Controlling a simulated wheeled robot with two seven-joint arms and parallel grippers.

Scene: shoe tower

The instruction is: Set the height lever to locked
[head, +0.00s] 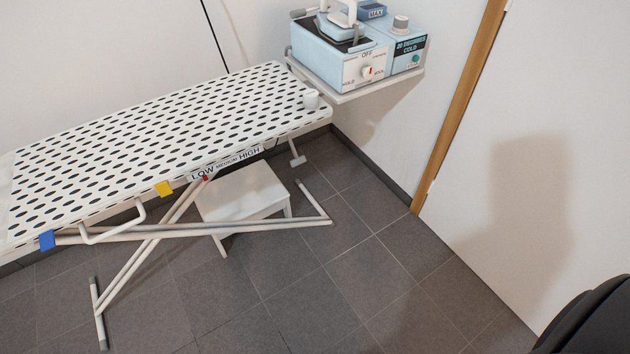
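An ironing board (155,118) with a white, black-spotted cover stands on crossed white legs at the left. A white bent bar (115,232), which looks like the height lever, hangs under its near edge. It lies between a blue tab (47,240) and a yellow tab (164,189), with its right end nearer the yellow one. No readable mark shows which tab means locked. A label strip (226,163) reads LOW, MEDIUM, HIGH; a red pointer (206,178) is at its LOW end. Neither gripper is in view.
A light blue iron station (335,62) with dials and an iron on top sits on a shelf (353,94) beyond the board's right end. A white step stool (243,195) stands under the board. Grey tiled floor (330,285) is clear in front and to the right.

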